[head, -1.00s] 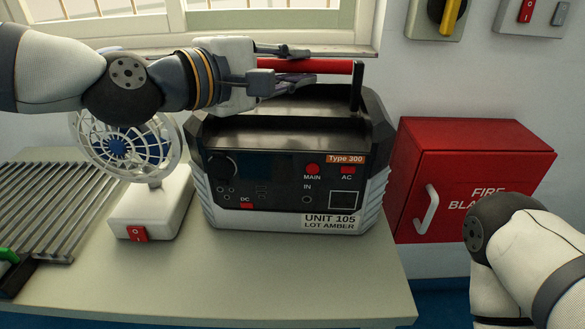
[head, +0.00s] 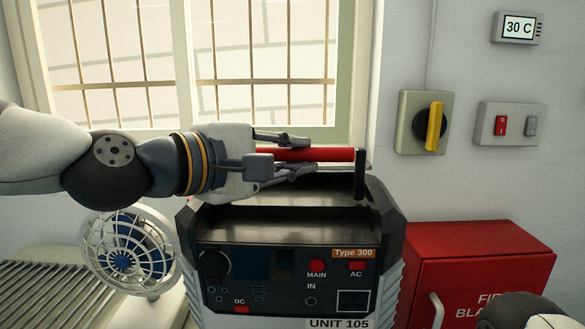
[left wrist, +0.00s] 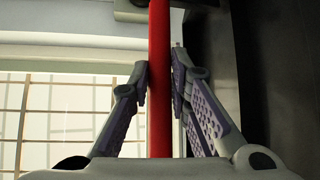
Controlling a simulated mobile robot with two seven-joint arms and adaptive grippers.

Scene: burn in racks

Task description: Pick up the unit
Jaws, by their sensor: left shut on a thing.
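The unit (head: 285,270) is a dark box with a grey-white casing, marked Type 300 and UNIT 105, in the lower middle of the head view. Its red handle bar (head: 335,154) runs across the top on a black post. My left gripper (head: 298,157) is shut on the left part of this handle. In the left wrist view the red handle (left wrist: 159,60) passes between the two fingers (left wrist: 161,85). The unit's lower edge is cut off, so I cannot tell whether it rests on the bench.
A white fan (head: 125,258) stands close at the unit's left, beside a slatted grey rack (head: 40,290). A red fire blanket box (head: 480,260) is at the right. A barred window (head: 265,60) is behind. A yellow-handled switch (head: 433,127) is on the wall.

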